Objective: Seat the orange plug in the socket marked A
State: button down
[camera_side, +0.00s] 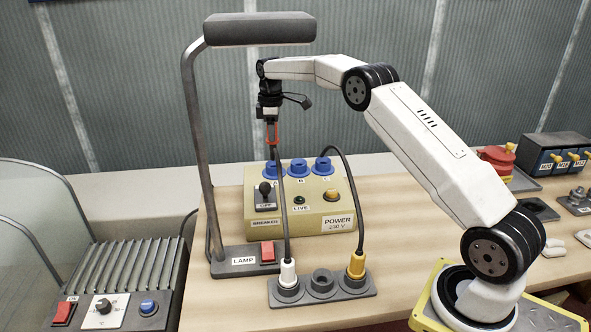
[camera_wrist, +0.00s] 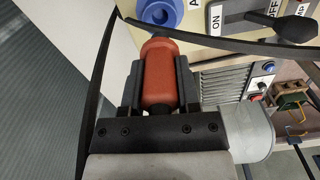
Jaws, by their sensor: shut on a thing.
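The orange plug (camera_wrist: 160,75) is held between the two dark jaws of my gripper (camera_wrist: 158,82) in the wrist view. In the side view the plug (camera_side: 272,133) hangs below my gripper (camera_side: 270,115), above the power box. The blue socket marked A (camera_side: 275,170) is the leftmost of the blue sockets on top of the box. In the wrist view this socket (camera_wrist: 160,12) lies just beyond the plug's front end, with part of the letter A beside it. The plug appears above the socket and apart from it; a cable partly crosses the plug's front.
The power box (camera_side: 325,195) carries two more blue sockets and a breaker lever (camera_side: 265,189). A black cable (camera_side: 281,205) rises from the white plug (camera_side: 288,269) towards my gripper. A second cable arches from the yellow plug (camera_side: 356,266). A lamp post (camera_side: 197,130) stands at left.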

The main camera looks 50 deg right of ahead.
aim_at(273, 151)
jog(key=shift+f, duration=0.1)
jog(key=shift+f, duration=1.35)
jog(key=shift+f, duration=2.15)
dwell(2.0)
jog(key=shift+c, duration=1.2)
grip_release()
jog(key=shift+r, duration=3.9)
